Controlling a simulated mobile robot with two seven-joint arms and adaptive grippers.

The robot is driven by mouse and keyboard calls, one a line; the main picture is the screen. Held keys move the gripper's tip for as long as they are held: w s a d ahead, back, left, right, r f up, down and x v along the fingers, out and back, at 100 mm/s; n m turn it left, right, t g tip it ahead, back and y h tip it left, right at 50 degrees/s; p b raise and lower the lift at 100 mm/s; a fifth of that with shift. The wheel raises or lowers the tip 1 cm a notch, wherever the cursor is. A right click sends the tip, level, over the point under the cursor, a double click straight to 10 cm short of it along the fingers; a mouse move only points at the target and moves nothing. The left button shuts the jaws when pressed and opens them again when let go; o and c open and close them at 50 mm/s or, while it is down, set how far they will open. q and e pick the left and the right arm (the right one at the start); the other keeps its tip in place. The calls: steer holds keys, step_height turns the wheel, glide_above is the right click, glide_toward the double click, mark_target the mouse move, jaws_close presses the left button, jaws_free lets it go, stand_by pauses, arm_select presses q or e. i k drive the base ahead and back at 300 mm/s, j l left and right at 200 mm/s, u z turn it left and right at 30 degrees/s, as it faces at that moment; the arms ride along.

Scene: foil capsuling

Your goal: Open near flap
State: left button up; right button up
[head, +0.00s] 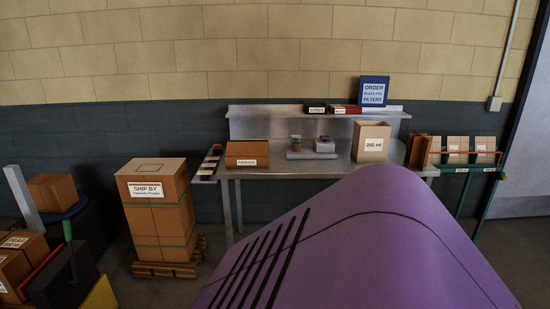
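Neither gripper is in view. A brown box (247,153) with a white label, which seems to read "CAPSULES", sits on the left part of the metal bench (275,177). Its top looks shut, but it is too small to make out separate flaps or a near flap. A lighter carton (371,142) marked "200 ml" stands right of the middle of the bench. Its top edge shows, but I cannot tell whether flaps are folded there. The lower middle and right of the view is covered by a large purple body in front of the camera, which hides the floor and part of the bench front.
A tall "SHIP BY" carton stack (158,215) stands on a pallet (167,269) left of the bench. Small devices (311,148) sit mid-bench. A shelf (265,111) holds a blue "ORDER FILTERS" box (374,91). A rack (470,168) with cartons stands at right.

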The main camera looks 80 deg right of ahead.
mark_target(245, 149)
steer(key=z, duration=2.4)
steer(key=i+j+z, duration=0.25)
steer(key=i+j, duration=0.35)
steer(key=i, duration=0.35)
steer(key=i+j+z, duration=0.25)
steer(key=i+j, duration=0.55)
steer(key=i, duration=0.05)
